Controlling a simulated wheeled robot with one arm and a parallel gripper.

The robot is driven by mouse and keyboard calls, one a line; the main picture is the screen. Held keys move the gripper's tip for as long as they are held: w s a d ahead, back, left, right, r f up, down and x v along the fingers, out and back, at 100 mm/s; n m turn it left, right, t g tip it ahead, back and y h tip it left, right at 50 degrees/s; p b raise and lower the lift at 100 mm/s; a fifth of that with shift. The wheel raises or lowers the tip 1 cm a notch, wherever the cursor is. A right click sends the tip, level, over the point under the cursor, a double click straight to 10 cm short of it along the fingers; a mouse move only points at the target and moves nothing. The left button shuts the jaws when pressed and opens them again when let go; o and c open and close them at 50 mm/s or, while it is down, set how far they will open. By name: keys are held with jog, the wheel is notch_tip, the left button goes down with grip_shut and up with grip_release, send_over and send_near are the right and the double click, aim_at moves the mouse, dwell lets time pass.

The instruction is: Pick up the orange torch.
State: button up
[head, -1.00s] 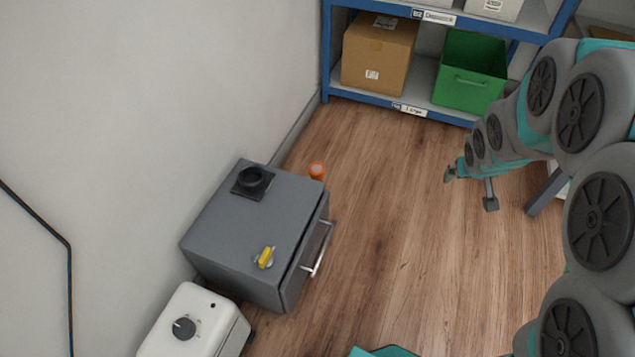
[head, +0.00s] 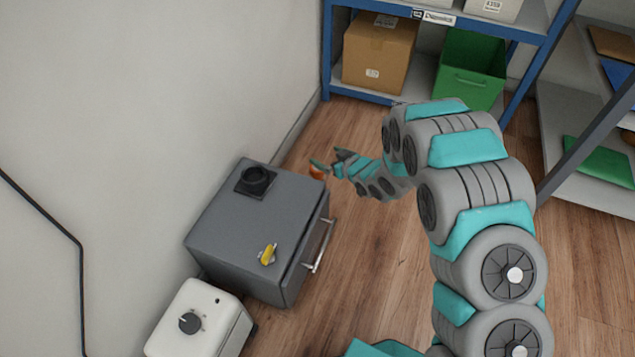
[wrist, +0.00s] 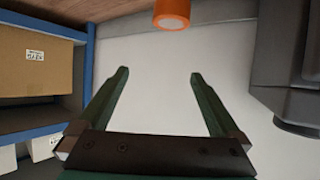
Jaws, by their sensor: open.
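The orange torch (head: 317,173) shows as a small orange patch at the far corner of the grey cabinet, partly hidden by the cabinet and by my gripper. In the wrist view the orange torch (wrist: 172,14) is at the top edge, cut off, with its round end facing the camera. My gripper (head: 329,161) is close to the torch in the head view. In the wrist view my gripper (wrist: 158,73) has its two green fingers spread wide with nothing between them. The torch appears beyond the fingertips, not between them. I cannot tell the exact gap.
The grey cabinet (head: 240,225) with a yellow knob (head: 268,254) stands against the wall, close to the torch. A white box with a dial (head: 200,325) is in front. A blue shelf (head: 365,93) holds a carton (head: 378,55) and a green bin (head: 470,70). Wooden floor is clear between.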

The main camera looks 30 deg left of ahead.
aim_at(322, 173)
jog(key=f, duration=0.5)
jog(key=f+b, duration=0.1)
jog(key=f, duration=0.2)
jog(key=shift+s+a+f, duration=0.25)
jog(key=shift+s+a, duration=0.1)
jog(key=shift+w+a+f, duration=0.25)
jog(key=shift+a, duration=0.25)
jog(key=shift+b+x, duration=0.45)
jog(key=shift+x, duration=2.3)
jog(key=shift+w+a, duration=0.15)
jog(key=shift+a, duration=0.25)
grip_shut()
